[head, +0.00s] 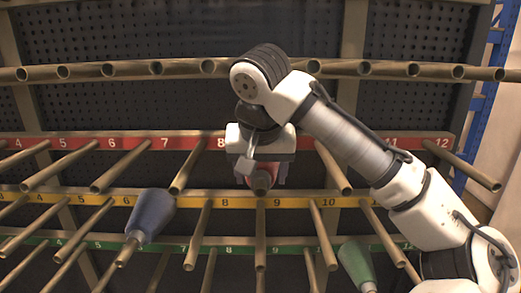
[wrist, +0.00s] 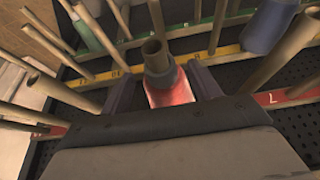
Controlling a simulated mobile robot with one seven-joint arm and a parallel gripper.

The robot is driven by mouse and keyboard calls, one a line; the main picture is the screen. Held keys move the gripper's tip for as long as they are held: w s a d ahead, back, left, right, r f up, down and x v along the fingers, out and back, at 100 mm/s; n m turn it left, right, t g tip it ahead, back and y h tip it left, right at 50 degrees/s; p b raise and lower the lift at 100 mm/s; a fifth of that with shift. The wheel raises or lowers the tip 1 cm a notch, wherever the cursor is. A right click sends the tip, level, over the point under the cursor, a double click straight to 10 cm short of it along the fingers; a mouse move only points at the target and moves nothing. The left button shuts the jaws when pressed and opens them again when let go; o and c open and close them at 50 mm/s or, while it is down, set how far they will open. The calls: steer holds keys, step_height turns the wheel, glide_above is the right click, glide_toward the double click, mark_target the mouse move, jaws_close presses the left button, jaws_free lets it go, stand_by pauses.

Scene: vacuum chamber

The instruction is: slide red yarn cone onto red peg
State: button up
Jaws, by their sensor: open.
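The red yarn cone (wrist: 172,92) is in the wrist view, red with a grey collar at its narrow end. A tan peg end sticks out through the collar, so the cone appears to sit around a peg on the red rail (head: 165,142). In the head view the cone (head: 263,183) is mostly hidden by my gripper (head: 262,170). My gripper is open, with a dark finger on each side of the cone in the wrist view (wrist: 163,90). Whether the fingers touch it cannot be told. The peg's number is hidden behind my gripper.
A blue cone (head: 150,213) sits on a peg at the lower left, and a green cone (head: 356,262) at the lower right. Bare pegs stick out from the red, yellow (head: 290,202) and green rails on all sides. A row of tubes (head: 110,70) runs above.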

steer(key=shift+p+x, duration=0.45)
steer(key=shift+x, duration=1.95)
steer(key=c, duration=1.3)
steer(key=shift+w+r, duration=0.1)
steer(key=shift+w, duration=0.05)
jaws_close()
